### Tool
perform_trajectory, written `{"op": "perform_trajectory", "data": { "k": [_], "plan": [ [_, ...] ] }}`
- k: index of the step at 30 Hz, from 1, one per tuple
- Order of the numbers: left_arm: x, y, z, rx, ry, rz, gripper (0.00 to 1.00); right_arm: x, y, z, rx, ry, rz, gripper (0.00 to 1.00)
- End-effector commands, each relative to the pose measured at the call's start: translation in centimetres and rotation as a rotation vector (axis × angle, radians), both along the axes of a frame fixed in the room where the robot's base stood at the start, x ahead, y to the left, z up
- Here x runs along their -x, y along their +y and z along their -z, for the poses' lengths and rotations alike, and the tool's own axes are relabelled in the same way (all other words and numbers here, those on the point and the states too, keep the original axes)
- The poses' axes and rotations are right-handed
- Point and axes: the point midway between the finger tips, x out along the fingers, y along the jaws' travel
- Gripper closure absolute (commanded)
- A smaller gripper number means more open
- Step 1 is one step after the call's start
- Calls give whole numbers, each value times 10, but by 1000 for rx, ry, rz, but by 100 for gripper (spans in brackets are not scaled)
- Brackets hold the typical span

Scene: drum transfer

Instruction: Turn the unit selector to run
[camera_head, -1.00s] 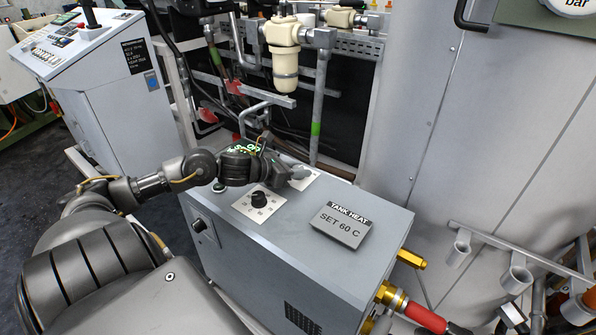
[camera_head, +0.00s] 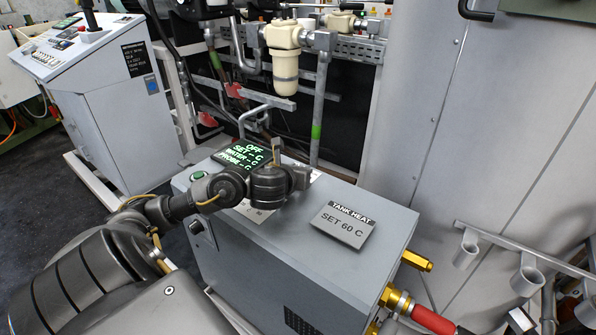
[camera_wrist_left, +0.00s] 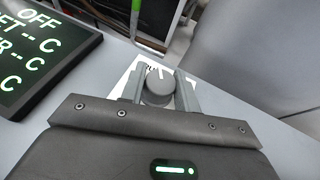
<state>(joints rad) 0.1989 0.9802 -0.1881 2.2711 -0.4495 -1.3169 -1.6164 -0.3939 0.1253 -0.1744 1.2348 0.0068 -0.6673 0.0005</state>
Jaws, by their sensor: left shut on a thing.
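The unit selector is a round dark grey knob (camera_wrist_left: 156,90) with a white pointer line, on a white label plate (camera_wrist_left: 187,96), in the left wrist view. My left gripper (camera_wrist_left: 160,84) has one finger on each side of the knob and is shut on it. The lettering around the knob is mostly covered. In the head view my left gripper (camera_head: 298,178) is over the back right of the heater unit's top and hides the knob. The unit's black display (camera_head: 240,155) reads OFF, with dashes for set, water and probe. My right gripper is in neither view.
The grey heater unit (camera_head: 290,250) carries a TANK HEAT, SET 60 C plate (camera_head: 343,224) and a green button (camera_head: 198,175). A smaller dial on top is largely behind my left arm. Pipes and a cream filter (camera_head: 285,65) stand behind; brass fittings (camera_head: 416,261) project at right.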

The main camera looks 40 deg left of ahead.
Motion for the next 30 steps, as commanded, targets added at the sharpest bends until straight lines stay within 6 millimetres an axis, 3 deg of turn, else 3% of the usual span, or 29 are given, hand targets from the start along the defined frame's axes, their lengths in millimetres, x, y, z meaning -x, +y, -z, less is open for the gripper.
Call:
{"op": "perform_trajectory", "data": {
  "k": [15,16,20,30],
  "plan": [
    [0,1,0,0,0,-21,92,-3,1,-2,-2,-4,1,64],
    [0,1,0,1,-1,-21,66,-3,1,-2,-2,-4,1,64],
    [0,1,0,0,0,-21,49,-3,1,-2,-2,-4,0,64],
    [1,0,-1,0,0,-19,47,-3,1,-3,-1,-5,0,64]
  ]
}}
